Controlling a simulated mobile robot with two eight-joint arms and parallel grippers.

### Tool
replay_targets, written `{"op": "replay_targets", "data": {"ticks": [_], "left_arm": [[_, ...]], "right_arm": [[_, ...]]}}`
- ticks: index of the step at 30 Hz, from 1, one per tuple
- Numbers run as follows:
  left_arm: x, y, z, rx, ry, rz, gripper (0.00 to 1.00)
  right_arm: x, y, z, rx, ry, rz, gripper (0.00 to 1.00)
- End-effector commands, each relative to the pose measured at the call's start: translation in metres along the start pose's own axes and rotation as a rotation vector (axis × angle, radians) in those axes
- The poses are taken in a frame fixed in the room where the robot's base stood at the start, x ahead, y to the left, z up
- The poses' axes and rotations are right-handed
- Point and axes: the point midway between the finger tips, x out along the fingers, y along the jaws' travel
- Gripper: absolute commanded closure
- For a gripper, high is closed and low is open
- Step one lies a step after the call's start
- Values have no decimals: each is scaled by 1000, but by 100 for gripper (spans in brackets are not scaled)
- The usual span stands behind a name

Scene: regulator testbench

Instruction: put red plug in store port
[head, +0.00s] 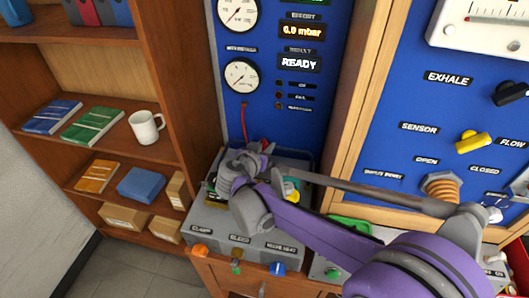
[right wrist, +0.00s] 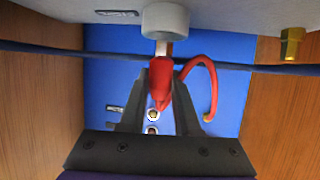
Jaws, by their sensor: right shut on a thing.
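My right gripper (right wrist: 161,88) is shut on the red plug (right wrist: 162,72), seen in the right wrist view between the two dark fingers. The plug's pale tip points at a light grey round fitting (right wrist: 166,20) at the top of that view. The tip meets or overlaps its edge; I cannot tell whether it is inside, nor whether this is the store port. A red hose (right wrist: 211,85) curls beside the plug. In the head view my right wrist is over the grey bench unit (head: 215,222), hiding the plug and fingers. My left gripper is out of view.
A brass fitting (right wrist: 291,44) stands right of the grey one. A dark blue cable (right wrist: 70,50) crosses the right wrist view. In the head view, a blue gauge panel (head: 285,130) rises behind, and a wooden shelf with a white mug (head: 144,128) stands left.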

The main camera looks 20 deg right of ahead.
Motion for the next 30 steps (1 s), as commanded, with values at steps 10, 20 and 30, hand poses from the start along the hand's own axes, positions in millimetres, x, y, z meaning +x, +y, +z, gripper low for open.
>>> {"op": "replay_targets", "data": {"ticks": [10,20,30], "left_arm": [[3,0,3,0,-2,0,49],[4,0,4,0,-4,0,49],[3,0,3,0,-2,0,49]], "right_arm": [[8,0,19,0,0,0,100],[9,0,22,0,0,0,40],[8,0,19,0,0,0,39]]}}
